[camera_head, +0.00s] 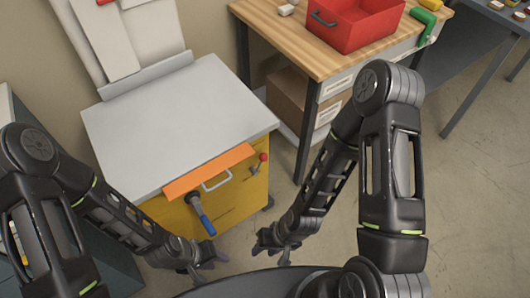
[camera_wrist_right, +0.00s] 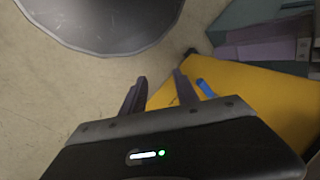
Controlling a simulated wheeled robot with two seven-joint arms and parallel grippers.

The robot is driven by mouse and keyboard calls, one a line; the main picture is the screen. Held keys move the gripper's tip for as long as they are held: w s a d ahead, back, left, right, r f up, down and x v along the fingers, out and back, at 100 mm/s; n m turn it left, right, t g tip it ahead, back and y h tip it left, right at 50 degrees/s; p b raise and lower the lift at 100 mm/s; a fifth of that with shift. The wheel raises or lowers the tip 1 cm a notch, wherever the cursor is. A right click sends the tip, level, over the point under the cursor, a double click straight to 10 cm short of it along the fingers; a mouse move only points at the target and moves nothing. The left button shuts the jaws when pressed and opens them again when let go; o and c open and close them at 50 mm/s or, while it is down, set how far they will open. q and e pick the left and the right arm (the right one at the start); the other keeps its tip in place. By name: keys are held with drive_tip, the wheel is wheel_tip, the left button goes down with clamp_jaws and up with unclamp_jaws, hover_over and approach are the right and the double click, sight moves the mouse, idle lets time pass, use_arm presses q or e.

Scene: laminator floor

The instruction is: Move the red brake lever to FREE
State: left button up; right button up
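The red brake lever (camera_head: 262,160) is a short grey stem with a red knob on the right part of the yellow front of a grey-topped machine (camera_head: 185,115). FREE markings are not legible. My right gripper (camera_head: 273,254) is low in front of the machine, well apart from the lever. In the right wrist view its two fingers (camera_wrist_right: 160,77) stand apart with nothing between them. The red knob does not show in that view. My left gripper (camera_head: 207,265) is low in front of the machine's left part; its fingers look spread and empty.
A crank with a blue handle (camera_head: 203,218) sticks out of the yellow front; the handle also shows in the right wrist view (camera_wrist_right: 206,88). An orange bar (camera_head: 210,171) and a light loop handle (camera_head: 217,181) are above it. A wooden bench (camera_head: 290,45) bears a red bin (camera_head: 355,27).

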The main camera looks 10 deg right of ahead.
drive_tip(key=shift+o, duration=0.4)
drive_tip(key=shift+o, duration=0.7)
drive_tip(key=shift+d+f, duration=0.1)
drive_tip(key=shift+f, duration=0.15)
drive_tip(key=shift+o, duration=0.6)
wheel_tip(320, 180, down, 5)
drive_tip(key=s+d+m+g+b, duration=0.2)
drive_tip(key=m+b, duration=0.1)
drive_tip(key=b, duration=0.2)
drive_tip(key=shift+d+f+m, duration=0.15)
drive_tip(key=shift+f+m, duration=0.05)
drive_tip(key=shift+m, duration=0.1)
drive_tip(key=w+a+f+m+t+y+b, duration=0.25)
drive_tip(key=w+m+y+b, duration=0.55)
drive_tip(key=w+m+b, duration=0.45)
drive_tip(key=w+d+r+m+t+b, duration=0.2)
drive_tip(key=w+d+r+m+t, duration=0.1)
drive_tip(key=w+d+t, duration=0.3)
drive_tip(key=w+d+r+m+t+b, duration=0.3)
drive_tip(key=w+d+m+t, duration=0.2)
drive_tip(key=w, duration=0.4)
drive_tip(key=shift+w+d+r+t+h+b, duration=0.15)
drive_tip(key=shift+d+r+t+h+b, duration=0.15)
drive_tip(key=shift+d+t, duration=0.75)
